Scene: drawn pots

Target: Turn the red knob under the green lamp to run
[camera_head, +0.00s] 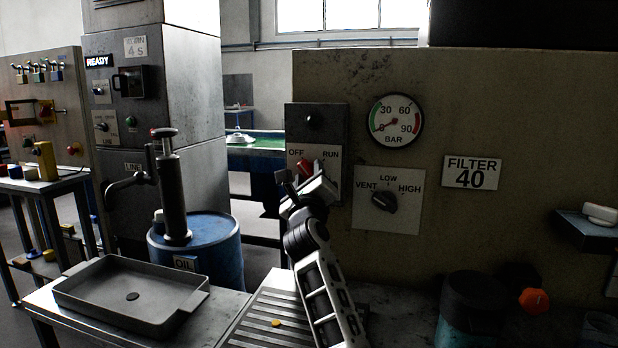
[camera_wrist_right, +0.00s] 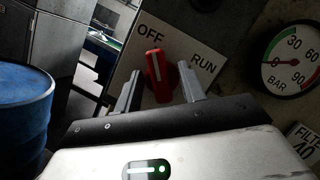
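The red knob (camera_head: 305,166) sits on a dark panel (camera_head: 333,125) between the OFF and RUN labels, below a round lamp (camera_head: 315,121) that looks dark; its colour cannot be told. In the right wrist view the red knob (camera_wrist_right: 155,72) has a white line that points up toward the OFF side. My right gripper (camera_head: 303,184) is at the panel, in front of the knob's lower part. In the wrist view the right gripper (camera_wrist_right: 159,70) is open, with one finger on each side of the knob and gaps visible. My left gripper is not in view.
To the right are a BAR gauge (camera_head: 396,121) and a VENT/LOW/HIGH knob (camera_head: 384,201). A grey tray (camera_head: 80,293), a blue OIL drum (camera_head: 222,248) and a pump (camera_head: 172,195) stand to the left. A dark pot (camera_head: 474,300) and an orange knob (camera_head: 534,300) are at lower right.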

